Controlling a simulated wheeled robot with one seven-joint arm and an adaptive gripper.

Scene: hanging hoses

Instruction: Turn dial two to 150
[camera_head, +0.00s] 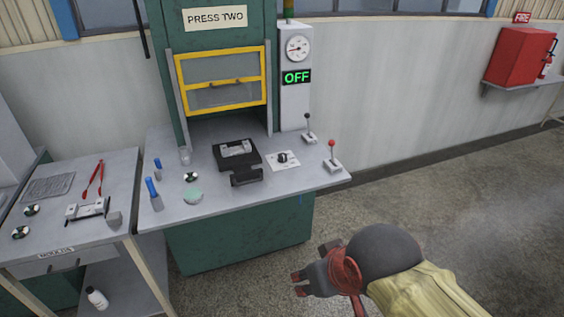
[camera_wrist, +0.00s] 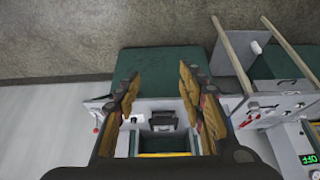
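A small black dial (camera_head: 283,158) sits on a white plate on the worktop of the machine signed PRESS TWO, right of a black mould. Its setting is too small to read. My gripper (camera_head: 312,270) is in front of and below the worktop's right end, well apart from the dial. In the wrist view my gripper (camera_wrist: 157,80) shows its two fingers spread with nothing between them.
Two levers, one black-tipped (camera_head: 309,128) and one red-tipped (camera_head: 333,155), stand right of the dial. A round gauge (camera_head: 298,48) and a green OFF display (camera_head: 296,77) are above. A side table (camera_head: 120,185) stands left. The floor at right is clear.

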